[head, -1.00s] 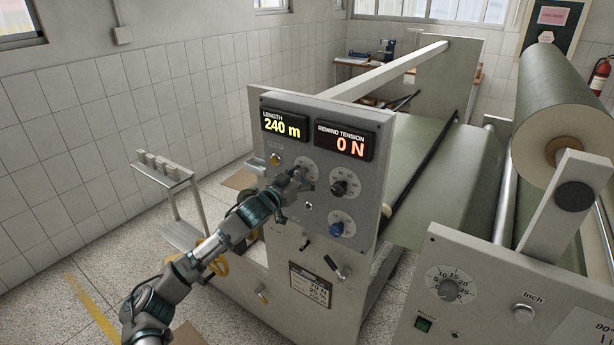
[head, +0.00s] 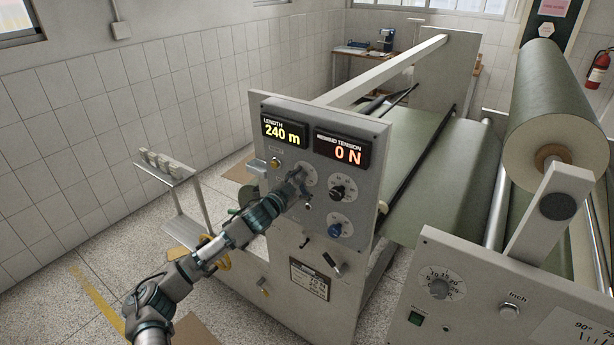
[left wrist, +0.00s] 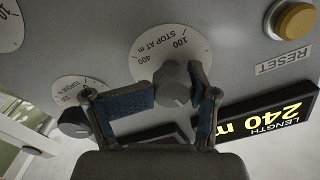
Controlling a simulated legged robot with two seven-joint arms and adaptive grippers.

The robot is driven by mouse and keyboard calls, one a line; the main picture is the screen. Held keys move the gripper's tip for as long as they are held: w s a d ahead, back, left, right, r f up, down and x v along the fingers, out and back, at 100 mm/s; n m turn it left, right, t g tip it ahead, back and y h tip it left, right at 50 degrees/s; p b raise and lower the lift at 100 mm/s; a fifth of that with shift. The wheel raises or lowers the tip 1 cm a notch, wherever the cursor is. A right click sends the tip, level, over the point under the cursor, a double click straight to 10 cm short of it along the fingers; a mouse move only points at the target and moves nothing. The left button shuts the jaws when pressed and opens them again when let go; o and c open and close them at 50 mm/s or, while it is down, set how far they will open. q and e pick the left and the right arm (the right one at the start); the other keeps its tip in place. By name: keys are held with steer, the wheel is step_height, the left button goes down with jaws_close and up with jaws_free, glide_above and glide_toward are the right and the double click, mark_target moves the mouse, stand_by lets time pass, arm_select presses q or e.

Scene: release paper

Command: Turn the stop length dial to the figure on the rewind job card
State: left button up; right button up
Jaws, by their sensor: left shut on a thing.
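The stop length dial is a grey knob (left wrist: 177,92) on a white scale disc in the left wrist view, which reads upside down. Its scale (left wrist: 165,45) is marked STOP AT m, with 100 and 400 legible. My left gripper (head: 302,177) reaches the panel at the upper left dial and covers most of it in the head view. In the left wrist view my left gripper's fingers (left wrist: 165,97) are shut on the knob from both sides. A card (head: 310,279) is fixed low on the machine; its figures are too small to read surely. My right gripper is out of view.
The LENGTH display (head: 285,131) reads 240 m and the REWIND TENSION display (head: 342,150) reads 0 N. A yellow RESET button (left wrist: 297,20) is near the dial.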

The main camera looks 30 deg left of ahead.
arm_select(q)
steer(key=shift+a+r+m+p, duration=0.5)
steer(key=shift+a+r+m, duration=0.05)
steer(key=shift+a+m, duration=0.05)
stand_by(2.1)
stand_by(0.9)
steer(key=o, duration=0.7)
steer(key=shift+o, duration=0.2)
steer(key=shift+a, duration=0.15)
steer(key=shift+s+a, duration=0.1)
steer(key=shift+s, duration=0.05)
steer(key=shift+d+f, duration=0.15)
steer(key=shift+d, duration=0.15)
